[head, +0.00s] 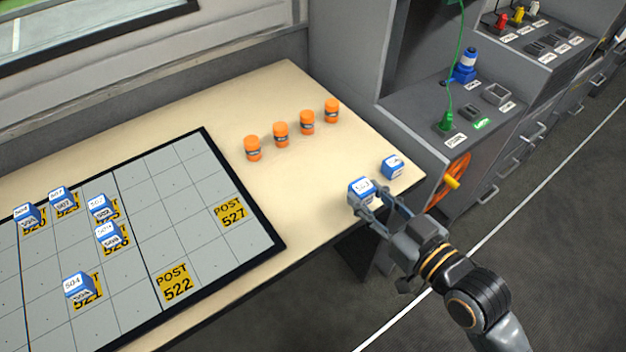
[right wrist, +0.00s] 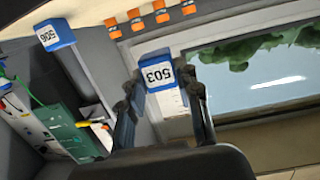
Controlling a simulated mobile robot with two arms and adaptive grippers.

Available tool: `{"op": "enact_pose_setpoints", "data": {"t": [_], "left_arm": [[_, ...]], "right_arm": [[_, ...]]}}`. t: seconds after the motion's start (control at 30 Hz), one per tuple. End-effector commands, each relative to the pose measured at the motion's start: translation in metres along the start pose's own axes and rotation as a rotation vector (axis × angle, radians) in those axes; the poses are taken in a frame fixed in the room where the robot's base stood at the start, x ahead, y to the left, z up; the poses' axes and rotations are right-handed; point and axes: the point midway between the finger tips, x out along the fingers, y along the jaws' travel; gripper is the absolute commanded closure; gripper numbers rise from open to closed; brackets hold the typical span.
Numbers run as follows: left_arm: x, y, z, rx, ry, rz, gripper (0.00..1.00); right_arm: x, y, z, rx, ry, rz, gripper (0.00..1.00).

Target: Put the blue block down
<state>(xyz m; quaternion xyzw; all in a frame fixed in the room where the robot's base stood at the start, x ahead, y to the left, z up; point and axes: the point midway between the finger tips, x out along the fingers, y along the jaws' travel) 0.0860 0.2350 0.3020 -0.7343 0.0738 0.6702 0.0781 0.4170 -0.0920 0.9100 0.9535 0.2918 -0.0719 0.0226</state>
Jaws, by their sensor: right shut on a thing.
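A blue block with a white top marked 503 (head: 361,188) is between the fingers of my right gripper (head: 371,203), near the right front edge of the beige table. The right wrist view also shows this block (right wrist: 158,75) between both fingertips, its number readable. My right gripper is shut on it. I cannot tell whether the block touches the table. A second blue block (head: 393,167), marked 506 in the right wrist view (right wrist: 55,34), stands apart on the table, to the right and farther back. My left gripper is not in view.
A grey grid board (head: 190,160) on the table (head: 320,165) bears several blue blocks and yellow squares, with POST 522 (head: 174,283) and POST 527 (head: 230,213) uncovered. Several orange cylinders (head: 281,134) stand behind. A grey cabinet (head: 400,120) with an orange wheel (head: 455,178) is to the right.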

Motion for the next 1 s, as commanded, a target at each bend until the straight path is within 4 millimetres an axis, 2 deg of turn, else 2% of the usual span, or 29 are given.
{"op": "enact_pose_setpoints", "data": {"t": [0.4,0.5,0.57,0.9,1.0], "left_arm": [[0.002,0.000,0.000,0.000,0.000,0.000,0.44],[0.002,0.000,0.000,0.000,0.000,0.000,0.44],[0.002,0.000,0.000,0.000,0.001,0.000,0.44],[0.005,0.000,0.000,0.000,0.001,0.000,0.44],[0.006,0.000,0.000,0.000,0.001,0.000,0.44]], "right_arm": [[0.003,-0.003,0.002,-0.003,0.001,-0.035,0.98],[0.008,-0.003,0.004,-0.003,0.002,-0.034,0.98],[0.017,-0.003,0.007,-0.001,0.003,-0.033,0.98],[0.097,-0.006,0.034,0.000,0.003,-0.033,0.98],[0.111,-0.007,0.039,-0.002,0.002,-0.035,0.98]]}}
